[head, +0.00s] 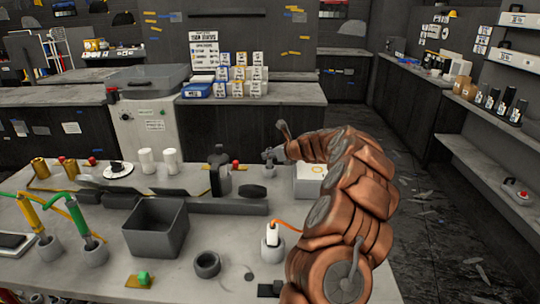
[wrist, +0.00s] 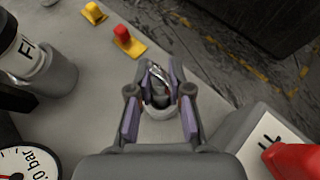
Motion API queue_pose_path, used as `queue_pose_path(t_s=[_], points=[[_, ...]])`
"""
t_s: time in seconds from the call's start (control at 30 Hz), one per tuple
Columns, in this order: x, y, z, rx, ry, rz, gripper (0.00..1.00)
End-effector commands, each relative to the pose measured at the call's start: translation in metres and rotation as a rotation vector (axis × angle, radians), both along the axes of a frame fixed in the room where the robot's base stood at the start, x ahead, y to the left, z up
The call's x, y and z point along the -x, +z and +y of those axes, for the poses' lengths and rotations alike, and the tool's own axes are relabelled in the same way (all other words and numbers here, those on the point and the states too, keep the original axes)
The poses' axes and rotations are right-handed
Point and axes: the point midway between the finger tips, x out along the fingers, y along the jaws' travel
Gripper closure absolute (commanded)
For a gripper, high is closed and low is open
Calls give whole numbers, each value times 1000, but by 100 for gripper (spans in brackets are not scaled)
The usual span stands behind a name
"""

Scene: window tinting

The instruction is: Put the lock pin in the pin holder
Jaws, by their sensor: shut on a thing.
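My gripper (wrist: 158,82) is shut on a small shiny metal piece, which I take for the lock pin (wrist: 155,71); the fingers hide most of it. A pale round cup-like part (wrist: 160,112), perhaps the pin holder, shows between the fingers in the wrist view. I cannot tell whether the pin is in it or above it. In the head view my gripper (head: 272,156) is over the far side of the bench, left of a white box; the pin is too small to make out there.
A dark bottle (head: 220,174) stands left of my gripper, and the white box (head: 310,181) is close on its right. Red and yellow toggles (wrist: 122,38) lie beyond it in the wrist view. A grey bin (head: 156,226) and black ring (head: 207,264) stand nearer.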

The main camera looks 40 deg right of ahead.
Motion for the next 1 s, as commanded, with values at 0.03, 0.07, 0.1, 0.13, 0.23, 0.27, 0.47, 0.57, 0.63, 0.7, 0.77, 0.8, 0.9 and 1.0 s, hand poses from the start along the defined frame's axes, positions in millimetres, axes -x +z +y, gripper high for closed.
queue_pose_path(t_s=[0.03,0.07,0.1,0.13,0.23,0.27,0.47,0.57,0.63,0.7,0.77,0.8,0.9,1.0], points=[[0,0,0,0,0,0,100],[0,0,0,0,0,0,100],[0,-1,0,0,0,0,100],[0,-1,0,0,0,0,100],[0,-4,0,0,1,0,81],[0,-3,0,0,1,0,78],[0,-3,0,0,1,0,57],[0,-3,0,0,1,0,57],[0,-3,0,0,1,0,57],[0,-3,0,0,1,0,57],[0,-3,0,0,1,0,57],[0,-1,0,0,0,0,57],[4,2,-1,-2,0,0,57],[13,6,-2,-3,0,1,57]])
